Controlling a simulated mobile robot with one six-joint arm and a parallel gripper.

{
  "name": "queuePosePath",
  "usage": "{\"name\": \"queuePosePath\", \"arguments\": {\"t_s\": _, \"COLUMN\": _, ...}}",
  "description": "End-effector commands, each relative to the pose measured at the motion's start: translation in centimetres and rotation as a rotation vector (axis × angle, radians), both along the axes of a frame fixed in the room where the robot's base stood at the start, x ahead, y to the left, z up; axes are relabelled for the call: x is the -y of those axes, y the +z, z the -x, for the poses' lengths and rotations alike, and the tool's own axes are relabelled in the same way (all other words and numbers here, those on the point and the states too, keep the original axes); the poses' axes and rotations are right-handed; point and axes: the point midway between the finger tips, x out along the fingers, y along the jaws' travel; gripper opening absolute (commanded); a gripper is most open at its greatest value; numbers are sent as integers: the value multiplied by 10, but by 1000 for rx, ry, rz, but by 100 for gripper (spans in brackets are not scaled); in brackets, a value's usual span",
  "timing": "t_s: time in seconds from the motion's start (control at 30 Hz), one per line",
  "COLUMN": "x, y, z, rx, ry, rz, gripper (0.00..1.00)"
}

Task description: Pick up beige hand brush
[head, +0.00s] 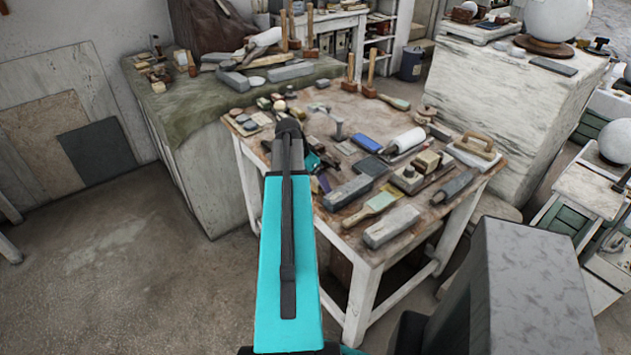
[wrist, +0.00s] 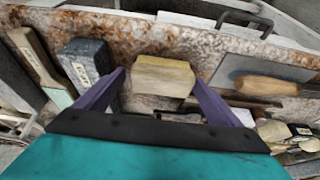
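A beige block, which looks like the hand brush (wrist: 163,76), lies on the stained tabletop in the wrist view. Its top is pale and smooth, with a browner part below. My gripper (wrist: 157,82) has its two purple fingers apart, one on each side of the block. A gap shows at the left finger; the right finger is close to the block's right end, and I cannot tell if it touches. In the head view my teal arm covers most of this spot, and only a bit of a purple finger (head: 323,183) shows.
A labelled dark grey stone (wrist: 86,63) lies just left of the left finger, with a wooden-handled, pale green tool (wrist: 38,58) beyond it. A wooden-handled trowel (wrist: 265,86) lies to the right. The worktable (head: 345,240) is crowded; floor on the left is clear.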

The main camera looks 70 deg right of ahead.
Motion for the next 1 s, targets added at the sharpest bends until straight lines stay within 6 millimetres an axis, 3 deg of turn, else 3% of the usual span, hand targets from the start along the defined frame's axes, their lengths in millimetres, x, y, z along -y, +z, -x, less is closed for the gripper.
{"name": "queuePosePath", "arguments": {"t_s": 0.03, "x": 0, "y": 0, "z": 0, "rx": 0, "ry": 0, "rz": 0, "gripper": 79}}
{"name": "queuePosePath", "arguments": {"t_s": 0.23, "x": 0, "y": 0, "z": 0, "rx": 0, "ry": 0, "rz": 0, "gripper": 47}}
{"name": "queuePosePath", "arguments": {"t_s": 0.67, "x": 0, "y": 3, "z": 0, "rx": 1, "ry": 0, "rz": 1, "gripper": 47}}
{"name": "queuePosePath", "arguments": {"t_s": 1.0, "x": 0, "y": 24, "z": -1, "rx": 1, "ry": 0, "rz": 2, "gripper": 47}}
